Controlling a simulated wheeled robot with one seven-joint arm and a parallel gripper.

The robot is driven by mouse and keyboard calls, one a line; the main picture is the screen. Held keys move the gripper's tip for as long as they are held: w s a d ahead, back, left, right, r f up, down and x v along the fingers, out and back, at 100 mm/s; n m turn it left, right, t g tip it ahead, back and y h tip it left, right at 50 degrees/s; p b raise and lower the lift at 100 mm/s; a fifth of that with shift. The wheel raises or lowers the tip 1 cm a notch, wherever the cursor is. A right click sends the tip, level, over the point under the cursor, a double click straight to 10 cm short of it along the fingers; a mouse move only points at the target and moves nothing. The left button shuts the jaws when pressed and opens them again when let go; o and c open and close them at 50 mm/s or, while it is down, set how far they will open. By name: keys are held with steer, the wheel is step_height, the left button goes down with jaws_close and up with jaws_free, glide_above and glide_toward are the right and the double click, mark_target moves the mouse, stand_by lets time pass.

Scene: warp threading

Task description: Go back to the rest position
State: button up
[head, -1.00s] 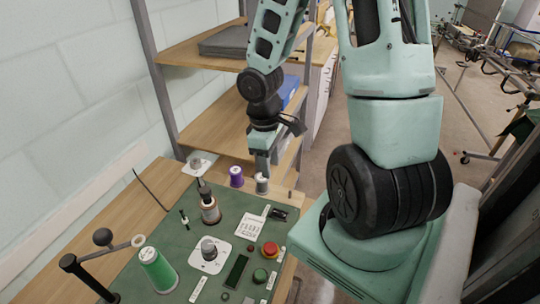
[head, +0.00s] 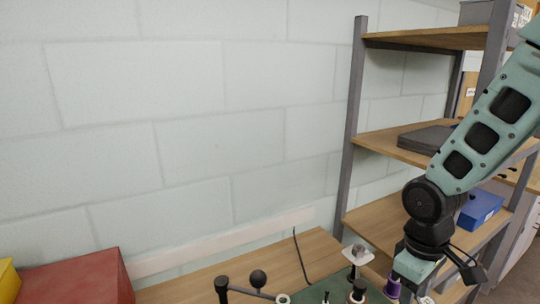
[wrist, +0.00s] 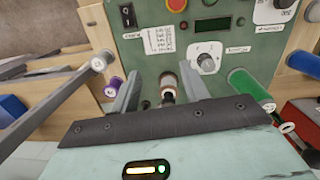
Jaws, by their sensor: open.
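My gripper (wrist: 161,78) is open in the wrist view, its two grey fingers apart with nothing held between them. A spool with a copper-coloured body (wrist: 168,82) shows beyond the gap between the fingers. A purple spool (wrist: 113,88) and a pale grey spool (wrist: 100,62) stand to the left of the fingers. A green spool (wrist: 250,88) is to the right. In the head view my gripper (head: 412,284) is at the bottom right, close to the purple spool (head: 392,287); its fingertips are hard to make out.
The green panel (wrist: 137,50) carries a knob (wrist: 206,62) and a red button (wrist: 176,5). A wooden shelf rack (head: 385,215) with a blue bin (head: 480,210) stands behind my arm. A red box (head: 75,280) is at bottom left. The block wall is bare.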

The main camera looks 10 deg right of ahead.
steer(key=s+a+n+b, duration=0.1)
steer(key=s+a+b, duration=0.2)
steer(key=a, duration=0.6)
steer(key=s+a+n+y+b, duration=0.1)
steer(key=s+a+n+b, duration=0.1)
steer(key=s+a+b, duration=0.2)
steer(key=s+a, duration=0.3)
steer(key=a, duration=0.3)
steer(key=shift+s+f+t, duration=0.3)
steer(key=shift+s+f, duration=0.05)
steer(key=shift+f, duration=0.05)
